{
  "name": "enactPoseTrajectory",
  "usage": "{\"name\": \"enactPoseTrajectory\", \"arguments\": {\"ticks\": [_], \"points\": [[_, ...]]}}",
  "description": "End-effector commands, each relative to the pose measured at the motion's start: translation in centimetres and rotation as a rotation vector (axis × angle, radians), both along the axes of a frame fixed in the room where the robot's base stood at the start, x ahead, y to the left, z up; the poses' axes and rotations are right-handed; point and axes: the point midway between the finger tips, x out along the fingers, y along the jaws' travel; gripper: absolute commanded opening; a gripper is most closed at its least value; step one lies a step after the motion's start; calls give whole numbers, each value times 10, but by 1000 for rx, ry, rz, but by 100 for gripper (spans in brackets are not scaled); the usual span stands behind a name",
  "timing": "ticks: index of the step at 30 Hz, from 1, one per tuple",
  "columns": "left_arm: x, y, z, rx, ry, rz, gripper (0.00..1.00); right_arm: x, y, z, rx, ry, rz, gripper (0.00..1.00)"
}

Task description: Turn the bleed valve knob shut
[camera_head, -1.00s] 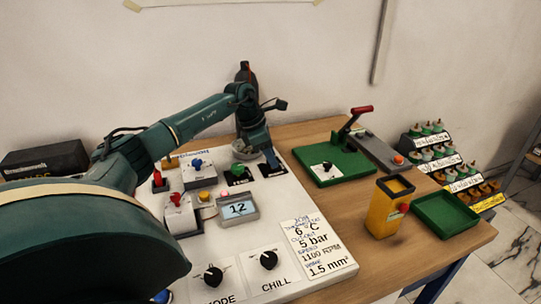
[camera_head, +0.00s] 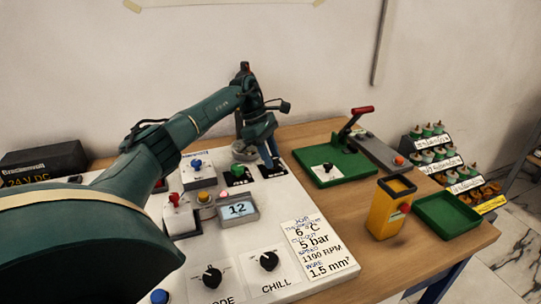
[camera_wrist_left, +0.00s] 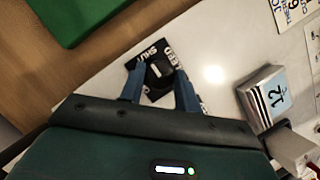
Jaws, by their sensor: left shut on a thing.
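The bleed valve knob (camera_wrist_left: 158,75) is a dark round knob with a white mark, on a black label plate (camera_wrist_left: 143,61) with partly covered white lettering that includes "SHUT". My left gripper (camera_wrist_left: 158,90) has its two blue fingers on either side of the knob, shut on it. In the head view my left gripper (camera_head: 270,160) points down at the far right corner of the white panel (camera_head: 272,205). There the fingers hide the knob, and only part of its black plate shows. My right gripper is not in view.
Close by stand a green button (camera_head: 238,174), a display reading 12 (camera_head: 238,209) and a blue-topped switch (camera_head: 198,173). A green plate with a red lever (camera_head: 350,125), a yellow box (camera_head: 384,215) and a green tray (camera_head: 447,214) are to the right. Bare wood lies between.

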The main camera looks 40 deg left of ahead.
Motion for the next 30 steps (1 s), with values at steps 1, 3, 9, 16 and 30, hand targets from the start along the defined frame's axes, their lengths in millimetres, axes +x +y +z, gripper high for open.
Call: {"name": "enactPoseTrajectory", "arguments": {"ticks": [1, 3, 9, 16, 30], "points": [[1, 0, 1, 1, -4, -4, 10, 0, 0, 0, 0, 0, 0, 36], [1, 0, 1, 1, -4, -5, 10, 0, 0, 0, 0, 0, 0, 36], [1, 0, 1, 1, -4, -6, 10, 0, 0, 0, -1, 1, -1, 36], [0, 0, 1, 1, -3, -5, 44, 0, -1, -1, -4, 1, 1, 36], [0, 3, 7, 1, -3, -3, 54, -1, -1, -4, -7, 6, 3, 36]]}}
